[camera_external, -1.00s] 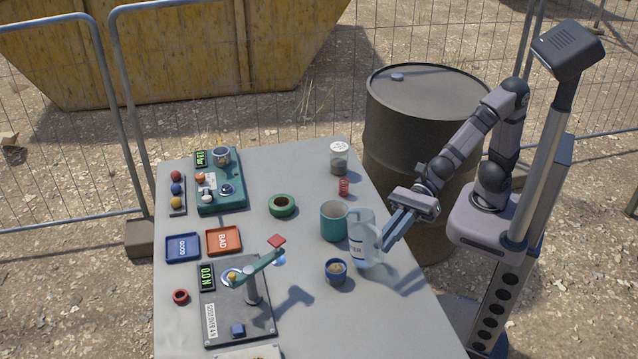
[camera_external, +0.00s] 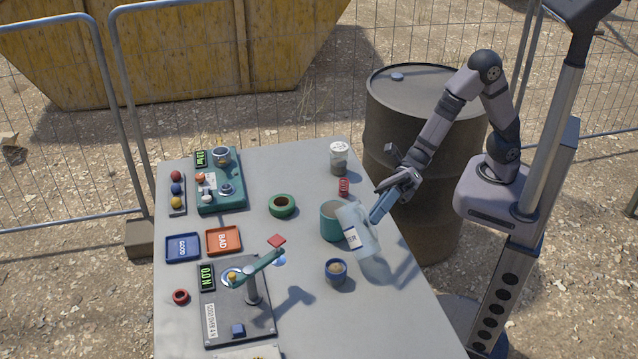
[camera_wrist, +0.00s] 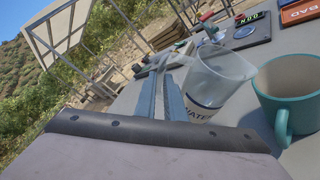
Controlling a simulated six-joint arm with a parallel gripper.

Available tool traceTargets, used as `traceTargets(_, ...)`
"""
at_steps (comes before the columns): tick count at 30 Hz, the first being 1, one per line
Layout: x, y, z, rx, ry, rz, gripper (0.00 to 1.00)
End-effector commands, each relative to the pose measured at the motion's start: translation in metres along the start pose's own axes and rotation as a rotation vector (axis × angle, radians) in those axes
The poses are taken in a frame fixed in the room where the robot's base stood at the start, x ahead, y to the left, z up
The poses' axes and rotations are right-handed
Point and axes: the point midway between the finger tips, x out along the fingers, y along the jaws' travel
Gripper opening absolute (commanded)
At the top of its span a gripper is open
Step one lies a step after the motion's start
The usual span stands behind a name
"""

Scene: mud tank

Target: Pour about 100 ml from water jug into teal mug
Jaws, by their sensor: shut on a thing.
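The clear water jug (camera_external: 360,234), with a white label, is tilted with its top toward the upper left, close beside the teal mug (camera_external: 331,222). My gripper (camera_external: 379,212) is shut on the jug's right side. The mug stands upright on the table, partly hidden behind the jug. In the wrist view the jug (camera_wrist: 218,78) is between my fingers (camera_wrist: 165,98) and the teal mug (camera_wrist: 287,92), whose handle faces the camera. I cannot see any stream of water, and the water level is not clear.
A small blue cup (camera_external: 336,271) stands in front of the mug. A green ring (camera_external: 283,205) lies to its left, and a red spring (camera_external: 343,187) and a lidded jar (camera_external: 340,158) stand behind. A balance device (camera_external: 252,290) is at the front left.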

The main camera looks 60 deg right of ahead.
Motion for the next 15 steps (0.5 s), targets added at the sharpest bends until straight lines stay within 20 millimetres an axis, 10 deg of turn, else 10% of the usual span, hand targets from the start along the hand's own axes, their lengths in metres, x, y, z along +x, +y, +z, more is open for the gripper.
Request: traceTargets(15, -0.0033, 0.0049, 0.0121, 0.089, -0.021, 0.038, 0.0)
